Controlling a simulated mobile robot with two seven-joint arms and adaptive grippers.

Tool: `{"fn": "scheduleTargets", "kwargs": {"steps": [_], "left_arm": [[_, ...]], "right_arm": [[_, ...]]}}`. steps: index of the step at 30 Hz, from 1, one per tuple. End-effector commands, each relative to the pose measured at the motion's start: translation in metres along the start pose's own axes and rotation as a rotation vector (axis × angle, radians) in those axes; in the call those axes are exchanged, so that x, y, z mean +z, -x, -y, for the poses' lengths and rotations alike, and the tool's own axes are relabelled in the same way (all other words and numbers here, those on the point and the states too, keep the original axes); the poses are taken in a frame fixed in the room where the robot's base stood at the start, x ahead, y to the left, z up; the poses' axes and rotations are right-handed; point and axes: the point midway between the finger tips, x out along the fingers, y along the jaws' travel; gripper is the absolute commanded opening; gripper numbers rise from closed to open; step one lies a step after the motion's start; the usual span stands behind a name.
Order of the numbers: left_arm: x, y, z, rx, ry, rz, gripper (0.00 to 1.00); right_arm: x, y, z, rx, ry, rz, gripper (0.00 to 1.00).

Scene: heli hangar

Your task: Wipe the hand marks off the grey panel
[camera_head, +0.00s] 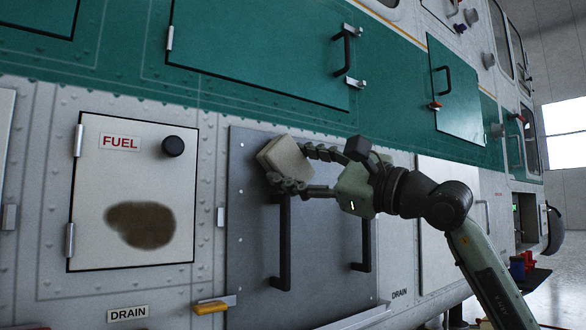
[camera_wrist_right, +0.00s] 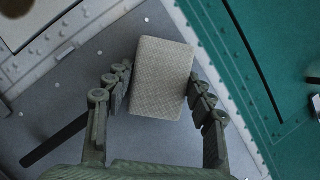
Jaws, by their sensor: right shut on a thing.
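The grey panel (camera_head: 252,235) stands upright on the side of the machine, with two black vertical handles. No hand marks can be made out on its visible part; my right gripper and arm hide some of it. My right gripper (camera_head: 285,165) is shut on a pale beige block-like pad (camera_head: 284,158) at the panel's upper part. In the right wrist view the pad (camera_wrist_right: 162,78) sits between both fingers, in front of the grey panel (camera_wrist_right: 85,85). I cannot tell whether the pad touches the panel. My left gripper is not in view.
Left of the grey panel is a white FUEL door (camera_head: 110,180) with a dark brown stain (camera_head: 141,225) and a black knob (camera_head: 173,146). A yellow-handled latch (camera_head: 211,306) sits low beside the panel. Black handles (camera_head: 284,243) stick out from the panel. Green doors (camera_head: 260,45) are above.

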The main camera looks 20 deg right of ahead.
Motion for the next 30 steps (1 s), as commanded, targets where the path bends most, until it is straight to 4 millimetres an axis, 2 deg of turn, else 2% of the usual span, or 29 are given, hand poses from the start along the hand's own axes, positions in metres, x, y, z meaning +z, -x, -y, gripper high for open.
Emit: {"fn": "scheduleTargets", "kwargs": {"steps": [9,15,30], "left_arm": [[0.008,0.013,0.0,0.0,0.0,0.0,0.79],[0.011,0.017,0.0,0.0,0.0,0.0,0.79],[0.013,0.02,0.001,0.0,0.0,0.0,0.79]], "right_arm": [[0.012,0.031,-0.001,-0.003,0.005,0.001,0.31],[0.018,0.045,0.0,-0.002,0.003,0.001,0.31],[0.021,0.053,-0.001,-0.002,0.002,0.002,0.31]]}}
